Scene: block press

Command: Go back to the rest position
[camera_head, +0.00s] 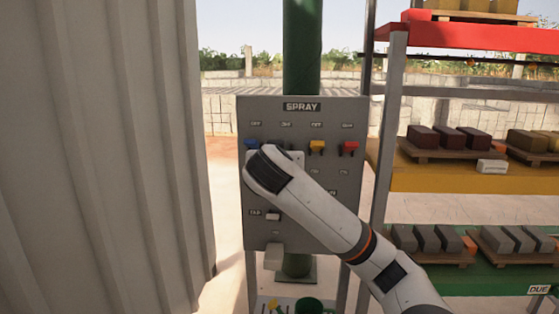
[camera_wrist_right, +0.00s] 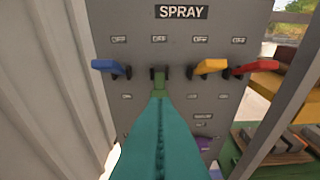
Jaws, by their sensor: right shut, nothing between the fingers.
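My right arm comes in from the right in the head view, and its wrist (camera_head: 268,170) is in front of the grey SPRAY panel (camera_head: 343,215). The arm hides my right gripper's fingertips there. In the right wrist view my right gripper (camera_wrist_right: 158,100) is shut and empty, its teal fingers pointing at the panel just below a green lever (camera_wrist_right: 158,86). I cannot tell whether they touch it. A blue lever (camera_wrist_right: 108,67) is to the left, and a yellow lever (camera_wrist_right: 211,66) and a red lever (camera_wrist_right: 253,69) are to the right. My left gripper is not in view.
A corrugated grey wall (camera_head: 100,150) stands close on the left. A rack with a yellow shelf (camera_head: 450,178) and a green shelf (camera_head: 480,280), holding blocks on pallets, stands on the right. A green pipe (camera_head: 301,50) rises behind the panel.

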